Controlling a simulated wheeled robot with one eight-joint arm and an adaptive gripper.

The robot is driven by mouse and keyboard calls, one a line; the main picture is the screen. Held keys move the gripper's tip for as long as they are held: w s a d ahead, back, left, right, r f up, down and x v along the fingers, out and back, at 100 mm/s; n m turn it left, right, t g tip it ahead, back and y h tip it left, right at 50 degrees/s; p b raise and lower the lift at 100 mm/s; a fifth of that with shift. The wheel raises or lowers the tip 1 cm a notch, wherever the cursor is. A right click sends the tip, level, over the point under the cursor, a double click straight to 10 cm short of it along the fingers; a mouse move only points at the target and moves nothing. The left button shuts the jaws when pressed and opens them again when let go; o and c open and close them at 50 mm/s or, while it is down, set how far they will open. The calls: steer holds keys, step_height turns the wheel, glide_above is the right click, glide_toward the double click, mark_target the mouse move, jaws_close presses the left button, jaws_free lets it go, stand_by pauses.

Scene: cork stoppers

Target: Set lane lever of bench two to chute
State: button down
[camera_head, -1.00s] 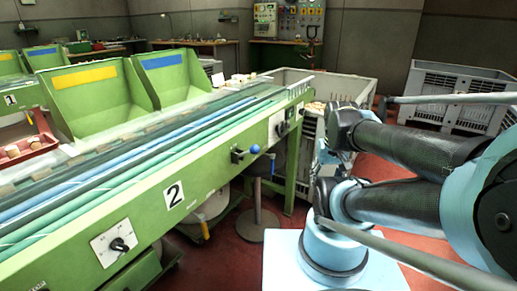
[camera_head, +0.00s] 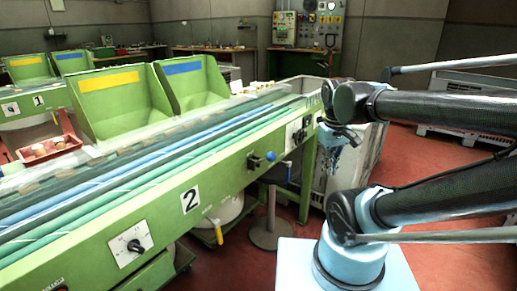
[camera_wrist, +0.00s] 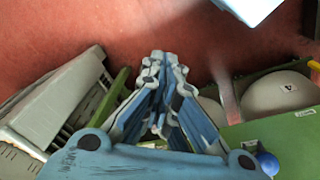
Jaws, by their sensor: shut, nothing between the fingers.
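Bench two is the green conveyor bench with a "2" plate (camera_head: 190,200) on its front. A lever with a blue ball knob (camera_head: 270,156) sticks out of that front, right of the plate. The blue knob also shows in the wrist view (camera_wrist: 268,163), at the lower right. My gripper (camera_head: 328,165) hangs to the right of the knob in the head view, apart from it. In the wrist view my gripper (camera_wrist: 165,58) has its fingers together and empty. Lane markings at the lever are too small to read.
A black rotary switch (camera_head: 136,246) sits on a white plate left of the "2". Another control panel (camera_head: 298,133) is near the bench's far end. A grey crate (camera_wrist: 60,100) stands left in the wrist view.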

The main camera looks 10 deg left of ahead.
steer(key=w+a+r+n+h, duration=0.1)
steer(key=w+a+r+n, duration=0.25)
steer(key=a+r, duration=0.3)
step_height(320, 180, up, 7)
steer(key=n+h, duration=0.1)
steer(key=n, duration=0.5)
glide_above(263, 160)
steer(key=s+a+r+n+t, duration=0.1)
steer(key=s+a+r+n, duration=0.1)
steer(key=a, duration=0.5)
steer(key=shift+s+a+r+n+h, duration=0.3)
steer(key=shift+s+a+n+h, duration=0.1)
steer(key=shift+s, duration=0.5)
steer(key=shift+d+r+x, duration=0.15)
steer(key=shift+d+x, duration=0.3)
steer(key=shift+x, duration=1.7)
steer(key=shift+d+r+x, duration=0.1)
steer(key=shift+d+x, duration=0.35)
steer(key=shift+x, duration=1.7)
steer(key=shift+d+r+x, duration=0.15)
steer(key=shift+d+x, duration=0.35)
steer(key=shift+x, duration=1.65)
steer(key=shift+s+f, duration=0.1)
steer(key=shift+s, duration=0.05)
